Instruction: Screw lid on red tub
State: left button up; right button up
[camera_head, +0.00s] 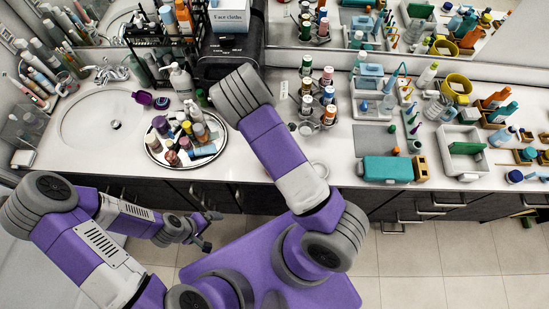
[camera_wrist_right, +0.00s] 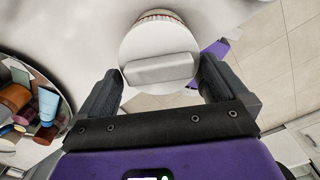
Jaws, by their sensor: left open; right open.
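In the right wrist view a round white lid (camera_wrist_right: 158,45) with a raised grey bar (camera_wrist_right: 160,69) across it lies between the fingers of my right gripper (camera_wrist_right: 160,76). The gripper is open, with a finger on either side of the bar. A thin reddish ribbed edge (camera_wrist_right: 158,15) shows beyond the lid's far side; I cannot tell whether it is the red tub. In the head view my right arm hides its own gripper and no red tub can be made out. My left gripper (camera_head: 209,231) is open and empty, in front of the counter.
A round tray (camera_head: 157,157) crowded with bottles stands beside the sink (camera_head: 82,125). A tiered bottle rack (camera_head: 305,121) is right of my right arm. A teal box (camera_head: 387,169) and white bins (camera_head: 462,160) fill the right counter. The floor in front is clear.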

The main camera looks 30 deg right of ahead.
jog(key=shift+r, duration=3.5)
